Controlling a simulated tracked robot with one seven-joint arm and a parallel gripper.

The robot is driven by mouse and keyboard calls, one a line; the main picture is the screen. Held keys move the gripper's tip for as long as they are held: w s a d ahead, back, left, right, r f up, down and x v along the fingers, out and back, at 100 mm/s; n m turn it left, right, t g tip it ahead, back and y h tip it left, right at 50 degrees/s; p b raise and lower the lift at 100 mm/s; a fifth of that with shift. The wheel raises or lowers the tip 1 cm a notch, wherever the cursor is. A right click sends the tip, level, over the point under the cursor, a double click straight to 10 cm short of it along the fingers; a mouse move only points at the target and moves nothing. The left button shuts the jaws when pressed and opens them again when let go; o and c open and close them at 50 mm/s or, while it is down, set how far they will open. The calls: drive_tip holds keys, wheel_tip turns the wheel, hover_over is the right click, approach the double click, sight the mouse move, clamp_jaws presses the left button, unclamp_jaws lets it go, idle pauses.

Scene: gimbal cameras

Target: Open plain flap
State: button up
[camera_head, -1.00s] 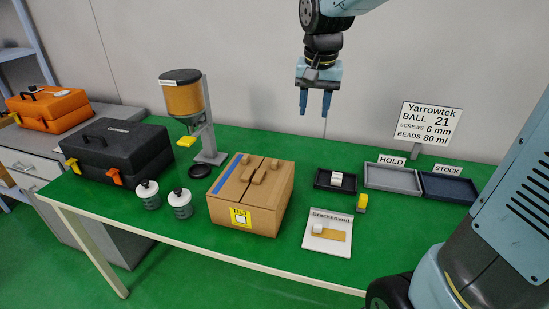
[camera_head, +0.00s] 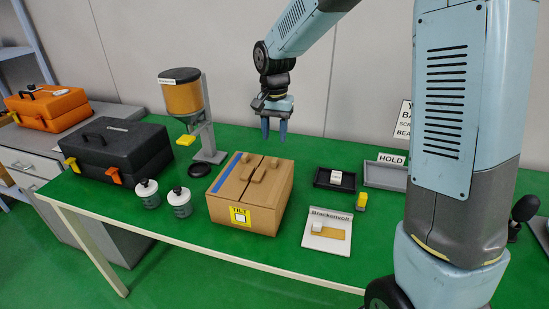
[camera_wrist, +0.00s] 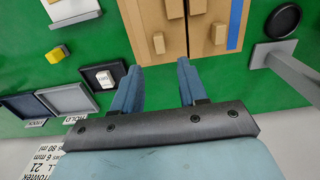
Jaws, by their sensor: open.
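A brown cardboard box (camera_head: 232,212) stands on the green table, its top flaps lying closed with a seam between them. The left flap (camera_head: 228,177) carries a blue stripe. The plain flap (camera_head: 268,186) is on the right, with raised brown tabs on it. In the wrist view the plain flap (camera_wrist: 143,18) is left of the seam and the blue-striped flap (camera_wrist: 210,12) is right. My gripper (camera_head: 274,138) is open and empty, fingers pointing down, above and behind the box's back edge. In the wrist view its fingertips (camera_wrist: 159,65) are apart, with a tab just beyond them.
A hopper on a stand (camera_head: 181,97) rises left of the box, with two small jars (camera_head: 180,202) in front. A black tray (camera_head: 334,180), a grey HOLD tray (camera_head: 384,176) and a labelled board (camera_head: 328,232) lie to the right. A black case (camera_head: 117,150) stands far left.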

sight(274, 159)
wheel_tip(274, 159, down, 9)
idle(0.4)
drive_tip(key=shift+c, duration=0.2)
clamp_jaws()
idle(0.4)
